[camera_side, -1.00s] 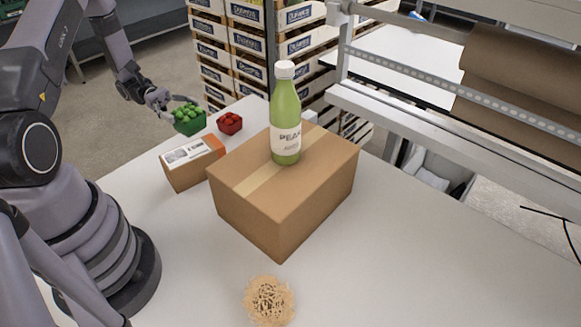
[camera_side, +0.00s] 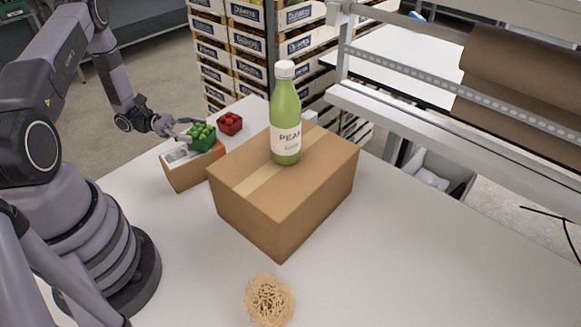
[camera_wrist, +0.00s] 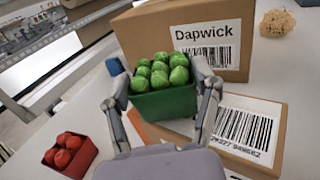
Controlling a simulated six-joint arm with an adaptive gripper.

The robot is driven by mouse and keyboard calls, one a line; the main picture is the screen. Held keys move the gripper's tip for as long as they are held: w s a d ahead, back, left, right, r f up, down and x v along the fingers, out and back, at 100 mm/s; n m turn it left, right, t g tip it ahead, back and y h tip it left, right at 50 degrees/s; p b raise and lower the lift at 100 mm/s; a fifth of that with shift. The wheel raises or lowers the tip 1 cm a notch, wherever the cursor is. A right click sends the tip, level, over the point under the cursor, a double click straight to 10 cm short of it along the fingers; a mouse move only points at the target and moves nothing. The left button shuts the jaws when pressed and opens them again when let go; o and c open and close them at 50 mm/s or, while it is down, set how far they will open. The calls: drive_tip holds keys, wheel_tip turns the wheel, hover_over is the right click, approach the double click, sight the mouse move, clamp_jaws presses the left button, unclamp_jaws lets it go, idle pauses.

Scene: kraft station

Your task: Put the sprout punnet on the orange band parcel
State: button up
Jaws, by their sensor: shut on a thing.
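The sprout punnet, a green tub of round green sprouts, shows in the side view (camera_side: 203,137) and the wrist view (camera_wrist: 165,100). My gripper (camera_side: 183,134) is shut on it, with a finger on each side of the tub in the wrist view (camera_wrist: 163,98). The orange band parcel, a small brown box with a white label, shows in the side view (camera_side: 188,176) and the wrist view (camera_wrist: 262,135). The punnet is at the parcel's top, over the orange band end, and hides most of the band. I cannot tell whether it touches the parcel.
A large carton (camera_side: 270,205) stands right of the parcel with a green bottle (camera_side: 285,115) on top. A red punnet (camera_side: 230,124) sits behind the parcel. A straw-coloured bundle (camera_side: 269,300) lies at the front. The table (camera_side: 400,260) is clear at right.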

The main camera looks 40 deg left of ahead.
drive_tip(key=o, duration=1.2)
drive_tip(key=shift+f, duration=0.1)
drive_tip(key=shift+c, duration=0.2)
